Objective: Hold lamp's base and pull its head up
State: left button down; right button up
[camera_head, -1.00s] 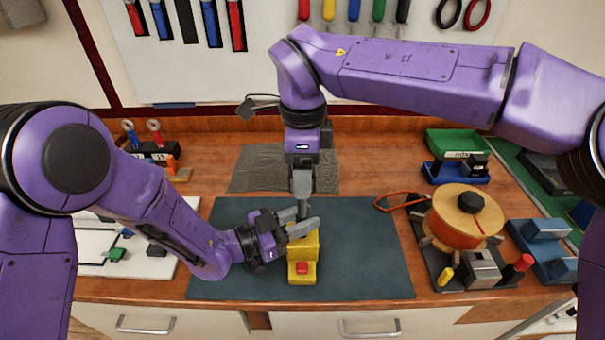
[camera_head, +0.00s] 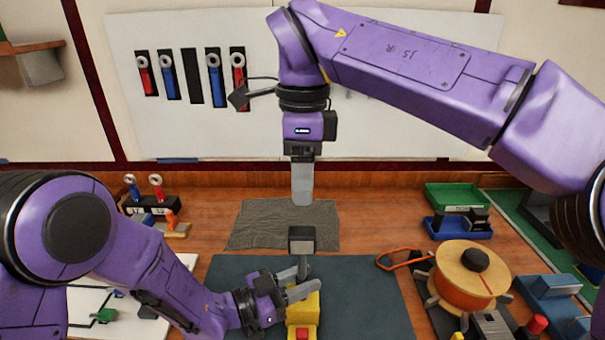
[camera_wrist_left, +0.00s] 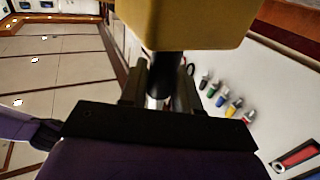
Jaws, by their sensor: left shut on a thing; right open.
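The lamp's yellow base (camera_head: 303,312), with a red button on its front (camera_head: 302,334), stands on the dark mat and is cut by the lower frame edge. The lamp's dark grey head (camera_head: 301,240) is above it on a thin grey stem (camera_head: 303,266). My left gripper (camera_head: 304,284) is shut around the lamp at the top of the base. In the left wrist view a dark post (camera_wrist_left: 163,77) is between its fingers, beside the yellow block (camera_wrist_left: 195,22). My right gripper (camera_head: 302,198) is open and empty, above the head and apart from it, fingers pointing down, seen edge-on.
The dark mat (camera_head: 365,295) has free room right of the lamp. A cable spool (camera_head: 465,272) and an orange-handled tool (camera_head: 398,260) are at right. Green (camera_head: 455,197) and blue trays stand behind. A white board (camera_head: 80,298) is at left. A grey cloth (camera_head: 270,222) lies behind the mat.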

pick_arm(q)
jog(key=shift+s+f, duration=0.1)
dwell(0.3)
jog(key=c, duration=0.7)
grip_release()
jog(key=shift+c, duration=0.2)
